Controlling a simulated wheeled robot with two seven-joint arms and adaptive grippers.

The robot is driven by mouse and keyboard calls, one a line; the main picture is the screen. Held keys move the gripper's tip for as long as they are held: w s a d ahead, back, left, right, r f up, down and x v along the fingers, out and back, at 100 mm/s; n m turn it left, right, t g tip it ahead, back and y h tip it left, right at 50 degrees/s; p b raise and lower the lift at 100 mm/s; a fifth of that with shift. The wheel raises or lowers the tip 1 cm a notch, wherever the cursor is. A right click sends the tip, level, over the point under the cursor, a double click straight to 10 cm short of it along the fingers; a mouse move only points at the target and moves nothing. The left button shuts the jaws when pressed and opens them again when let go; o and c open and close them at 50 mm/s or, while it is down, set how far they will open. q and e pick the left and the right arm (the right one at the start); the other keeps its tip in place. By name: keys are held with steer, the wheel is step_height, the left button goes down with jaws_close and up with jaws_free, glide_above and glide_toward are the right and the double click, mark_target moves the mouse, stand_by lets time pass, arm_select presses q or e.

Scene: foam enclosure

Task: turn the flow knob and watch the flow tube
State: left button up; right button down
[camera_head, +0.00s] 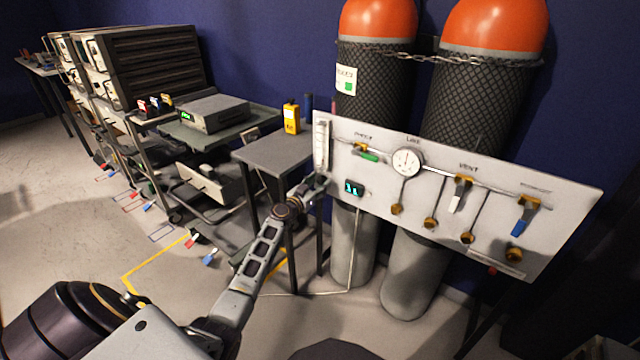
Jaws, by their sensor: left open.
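The flow tube (321,146) is a narrow upright clear tube at the left end of the white valve panel (560,195). It is too small to read a float level. My left arm reaches up from the bottom, and my left gripper (320,181) is at the panel's left edge, just below the flow tube. The gripper is open. It is dark and small here, and I cannot tell whether its fingers touch anything. I cannot make out the flow knob, and the gripper covers the area under the tube. My right gripper is not in view.
A grey side table (272,152) with a yellow meter (291,117) stands close left of my gripper.

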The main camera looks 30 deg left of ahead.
arm_select(q)
steer(key=shift+w, duration=0.6)
steer(key=c, duration=1)
